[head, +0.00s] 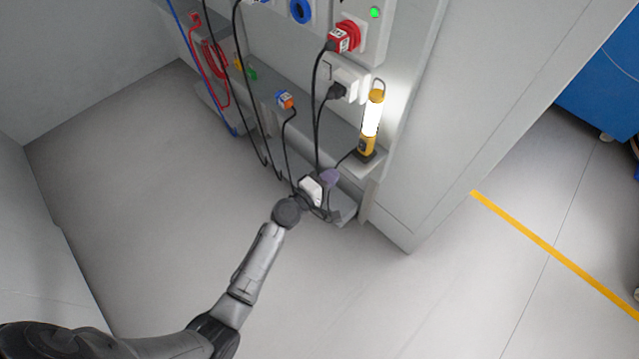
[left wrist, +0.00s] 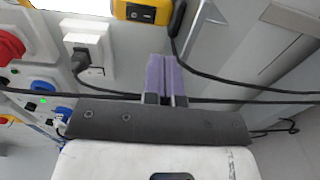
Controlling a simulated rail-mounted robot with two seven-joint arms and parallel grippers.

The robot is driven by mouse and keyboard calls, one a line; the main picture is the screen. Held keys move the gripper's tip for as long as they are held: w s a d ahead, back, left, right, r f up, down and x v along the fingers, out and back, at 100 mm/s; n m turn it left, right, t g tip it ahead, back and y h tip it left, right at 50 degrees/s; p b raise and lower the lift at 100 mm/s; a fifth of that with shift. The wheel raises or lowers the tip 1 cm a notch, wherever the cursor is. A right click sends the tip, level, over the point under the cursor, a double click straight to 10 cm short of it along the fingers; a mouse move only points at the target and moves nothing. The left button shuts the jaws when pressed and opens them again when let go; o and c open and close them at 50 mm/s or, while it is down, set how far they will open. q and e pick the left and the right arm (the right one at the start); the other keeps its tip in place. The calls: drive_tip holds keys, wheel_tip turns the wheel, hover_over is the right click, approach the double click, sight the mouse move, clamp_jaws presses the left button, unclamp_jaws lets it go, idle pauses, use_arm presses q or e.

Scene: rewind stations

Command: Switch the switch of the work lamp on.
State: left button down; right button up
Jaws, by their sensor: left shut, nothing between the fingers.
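The work lamp (head: 367,143) stands upright on a small shelf at the cabinet's right end in the head view. It has a yellow body, a hook on top and a tube that glows bright white. In the left wrist view its yellow body (left wrist: 121,9) shows at the top edge, with the black switch (left wrist: 141,13) on its face. My left gripper (head: 331,177) is below and left of the lamp in the head view, apart from it. Its purple fingers (left wrist: 166,78) are shut and empty, pointing toward the wall side. My right gripper is not in view.
A white socket with a black plug (head: 338,91) and a red plug (head: 345,38) sit left of and above the lamp. Several black cables hang around my left gripper. A blue plug with an orange end (head: 285,99) is further left. The floor in front is clear.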

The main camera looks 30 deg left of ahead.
use_arm(q)
drive_tip(key=v, duration=0.4)
drive_tip(key=shift+s+f, duration=0.15)
drive_tip(key=shift+f, duration=0.2)
idle(0.3)
